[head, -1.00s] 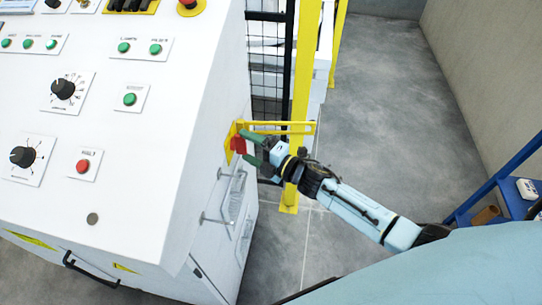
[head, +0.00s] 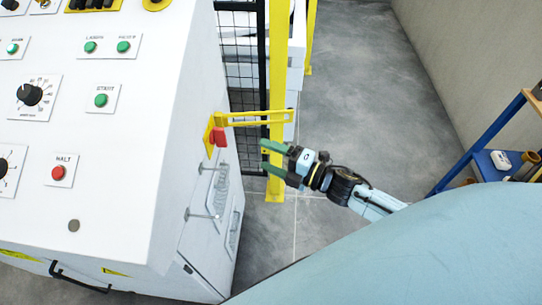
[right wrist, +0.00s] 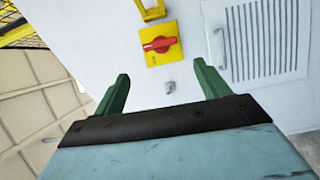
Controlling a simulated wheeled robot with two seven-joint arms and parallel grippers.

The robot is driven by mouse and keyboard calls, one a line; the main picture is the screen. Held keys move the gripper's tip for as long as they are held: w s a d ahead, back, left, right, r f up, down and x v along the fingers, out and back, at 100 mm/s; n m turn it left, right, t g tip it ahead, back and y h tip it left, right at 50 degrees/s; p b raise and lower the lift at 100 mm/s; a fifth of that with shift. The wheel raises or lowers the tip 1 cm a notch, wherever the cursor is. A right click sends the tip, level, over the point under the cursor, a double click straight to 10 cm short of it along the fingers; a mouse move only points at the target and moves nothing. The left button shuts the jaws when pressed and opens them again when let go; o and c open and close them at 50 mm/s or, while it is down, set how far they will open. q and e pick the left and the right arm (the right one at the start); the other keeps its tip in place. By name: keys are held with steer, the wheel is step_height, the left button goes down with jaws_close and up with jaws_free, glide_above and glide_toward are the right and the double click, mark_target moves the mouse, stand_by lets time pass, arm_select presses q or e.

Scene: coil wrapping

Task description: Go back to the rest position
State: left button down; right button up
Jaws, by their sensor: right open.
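My right gripper (head: 268,158) is open and empty, its two green fingers pointing left toward the white control cabinet (head: 120,190). It is apart from the cabinet, to the right of a red switch handle (head: 218,137) on a yellow plate. The right wrist view shows the open green fingers (right wrist: 161,90) with nothing between them. Beyond them in that view is the red rotary switch (right wrist: 160,45) on its yellow square plate. My left gripper is not in view.
A yellow post (head: 278,90) and black mesh fence (head: 240,60) stand just behind my right gripper. A yellow bracket (head: 255,118) juts from the cabinet above it. A blue shelf (head: 490,165) stands at the right. Grey floor (head: 350,90) between post and wall is clear.

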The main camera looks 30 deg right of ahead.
steer(key=s+d+f+m+g+h, duration=0.25)
steer(key=s+f+m, duration=0.2)
steer(key=f, duration=0.55)
steer(key=s+d+f+m+g+h, duration=0.1)
steer(key=s+d+f+m+h, duration=0.25)
steer(key=f, duration=0.55)
steer(key=s+d+f+m+g+h, duration=0.1)
steer(key=s+f+m+g+h, duration=0.15)
steer(key=s+f+m, duration=0.55)
steer(key=s+a+f+m+g, duration=0.1)
steer(key=s+f+m+g, duration=0.1)
steer(key=s+f, duration=0.2)
steer(key=s+a+f+m+g+h, duration=0.1)
steer(key=s+f, duration=0.4)
steer(key=s, duration=0.6)
steer(key=s+a+f+m+g, duration=0.2)
steer(key=s+f+m+g, duration=0.1)
steer(key=s, duration=0.5)
steer(key=shift+s+a+f+g, duration=0.15)
steer(key=shift+a+f+g, duration=0.15)
steer(key=shift+f+g, duration=0.65)
